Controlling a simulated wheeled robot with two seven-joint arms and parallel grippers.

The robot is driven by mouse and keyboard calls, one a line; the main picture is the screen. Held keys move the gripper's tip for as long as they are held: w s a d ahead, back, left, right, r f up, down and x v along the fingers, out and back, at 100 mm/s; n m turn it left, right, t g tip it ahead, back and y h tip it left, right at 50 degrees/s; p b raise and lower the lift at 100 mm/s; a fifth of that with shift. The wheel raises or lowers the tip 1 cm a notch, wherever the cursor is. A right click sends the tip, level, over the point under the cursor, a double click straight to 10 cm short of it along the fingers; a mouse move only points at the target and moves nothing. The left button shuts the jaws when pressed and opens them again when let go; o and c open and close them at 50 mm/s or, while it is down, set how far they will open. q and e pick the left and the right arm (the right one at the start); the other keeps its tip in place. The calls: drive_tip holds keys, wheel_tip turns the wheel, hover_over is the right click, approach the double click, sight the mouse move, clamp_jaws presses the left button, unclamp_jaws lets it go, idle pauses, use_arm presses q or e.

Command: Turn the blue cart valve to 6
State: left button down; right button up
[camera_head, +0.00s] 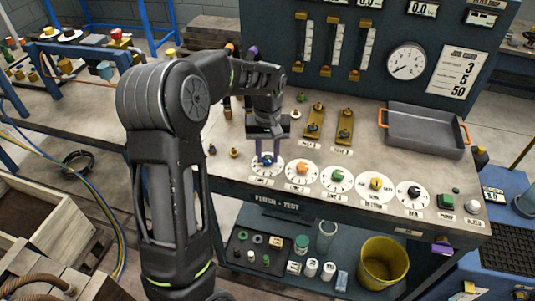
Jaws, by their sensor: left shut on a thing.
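The blue valve knob (267,159) sits on a round white numbered dial (260,171), leftmost in a row of dials along the bench's front. My left gripper (267,154) points down over this dial, its two purple fingers shut on the blue knob. The fingers cover part of the knob, and the number it points to is too small to read. My right gripper is not in view.
To the right stand dials with orange (302,168), green (337,176), yellow (376,184) and black (413,190) knobs. Brass valves (315,121) and a grey tray (425,133) lie behind. A yellow bucket (384,262) stands on the lower shelf.

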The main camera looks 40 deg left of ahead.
use_arm(q)
drive_tip(key=m, duration=0.3)
drive_tip(key=shift+m, duration=0.4)
drive_tip(key=m, duration=0.3)
drive_tip(key=shift+m, duration=0.3)
drive_tip(key=m, duration=0.6)
drive_tip(key=shift+d, duration=0.1)
drive_tip(key=m, duration=0.6)
drive_tip(key=shift+m+p, duration=0.3)
drive_tip(key=m+p, duration=0.1)
drive_tip(key=m, duration=0.5)
drive_tip(key=shift+m, duration=0.4)
drive_tip(key=c, duration=1.1)
unclamp_jaws()
